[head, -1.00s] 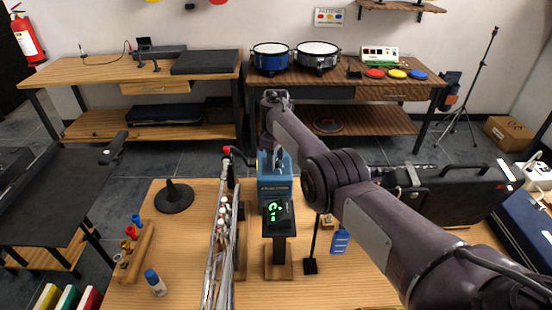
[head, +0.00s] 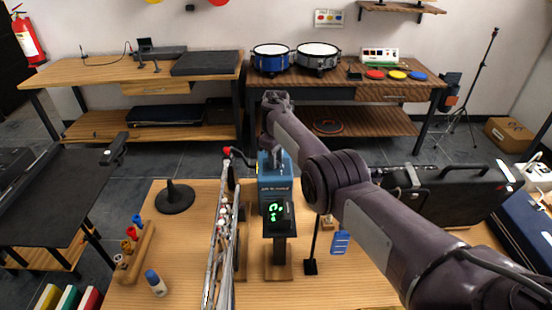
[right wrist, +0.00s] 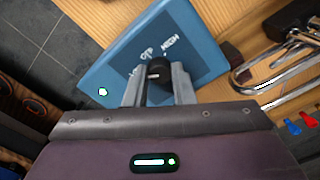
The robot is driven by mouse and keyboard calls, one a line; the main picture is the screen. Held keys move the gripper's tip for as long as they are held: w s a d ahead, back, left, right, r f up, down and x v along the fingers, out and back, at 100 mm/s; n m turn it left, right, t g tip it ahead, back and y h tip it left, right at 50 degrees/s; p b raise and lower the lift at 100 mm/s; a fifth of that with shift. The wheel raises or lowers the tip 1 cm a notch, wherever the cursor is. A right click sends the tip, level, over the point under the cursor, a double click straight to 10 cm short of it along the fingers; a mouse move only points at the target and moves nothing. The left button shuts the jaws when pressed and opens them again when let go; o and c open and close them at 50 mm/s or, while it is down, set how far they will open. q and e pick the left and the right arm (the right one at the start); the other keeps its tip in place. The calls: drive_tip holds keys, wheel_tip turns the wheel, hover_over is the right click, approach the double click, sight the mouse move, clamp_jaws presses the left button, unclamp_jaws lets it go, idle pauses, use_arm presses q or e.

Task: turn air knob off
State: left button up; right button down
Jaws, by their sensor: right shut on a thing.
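White lettering beside the knob includes HIGH and what looks like OFF; the rest is partly hidden. A small pale mark shows on the knob, but I cannot tell its setting. My right gripper (right wrist: 157,84) is shut on the knob, one grey finger on each side. In the head view my right gripper (head: 273,160) is at the top of the box. My left gripper is not in view.

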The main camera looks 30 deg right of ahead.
drive_tip(key=m, duration=1)
drive_tip(key=shift+m, duration=0.3)
idle(0.5)
drive_tip(key=c, duration=1.2)
unclamp_jaws()
drive_tip(key=shift+c, duration=0.2)
drive_tip(key=shift+r, duration=0.1)
wheel_tip(320, 180, up, 8)
drive_tip(key=p, duration=0.7)
drive_tip(key=shift+p, duration=0.3)
drive_tip(key=shift+f, duration=0.2)
